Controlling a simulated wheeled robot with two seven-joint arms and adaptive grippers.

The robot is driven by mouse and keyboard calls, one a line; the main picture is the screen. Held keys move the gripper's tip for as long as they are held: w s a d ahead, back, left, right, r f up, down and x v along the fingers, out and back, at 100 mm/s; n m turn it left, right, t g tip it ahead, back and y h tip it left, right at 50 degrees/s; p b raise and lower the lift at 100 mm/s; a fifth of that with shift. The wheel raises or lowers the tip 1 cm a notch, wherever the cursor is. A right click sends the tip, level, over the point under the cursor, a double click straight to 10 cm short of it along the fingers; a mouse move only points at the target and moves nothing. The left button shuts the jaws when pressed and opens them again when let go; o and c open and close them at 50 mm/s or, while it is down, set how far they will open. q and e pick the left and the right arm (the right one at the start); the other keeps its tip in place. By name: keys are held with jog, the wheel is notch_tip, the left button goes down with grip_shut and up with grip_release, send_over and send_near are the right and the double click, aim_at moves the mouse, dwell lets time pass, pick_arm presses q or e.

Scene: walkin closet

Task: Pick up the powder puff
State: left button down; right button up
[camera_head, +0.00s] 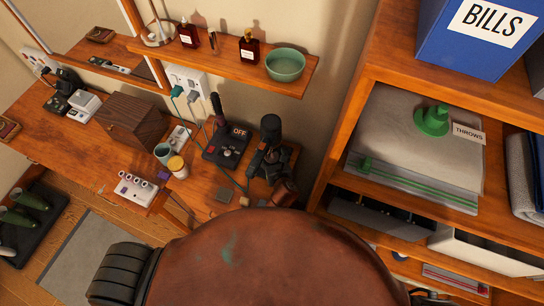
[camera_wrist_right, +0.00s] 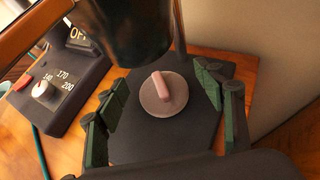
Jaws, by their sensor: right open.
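The powder puff (camera_wrist_right: 163,92) shows in the right wrist view as a round, grey-pink disc with a pink oblong grip on top. It lies on a dark flat surface (camera_wrist_right: 145,150). My right gripper (camera_wrist_right: 164,82) is open, with its green-padded fingers on either side of the puff and visible gaps to both. In the head view my right gripper (camera_head: 260,170) is over the right end of the wooden desk. I cannot make out the puff there; the arm and gripper seem to hide it. My left gripper is not in view.
A black control box (camera_wrist_right: 58,90) with a dial stands left of the puff, and a dark cylinder (camera_wrist_right: 125,30) stands close at the top. A shelf with a green bowl (camera_head: 286,64) overhangs the desk. A shelving unit (camera_head: 345,120) stands to the right.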

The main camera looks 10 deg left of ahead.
jog(key=shift+w+a+f, duration=0.15)
jog(key=shift+w+f, duration=0.1)
jog(key=shift+w, duration=0.05)
jog(key=shift+c, duration=0.2)
jog(key=c, duration=0.9)
jog(key=shift+r, duration=0.1)
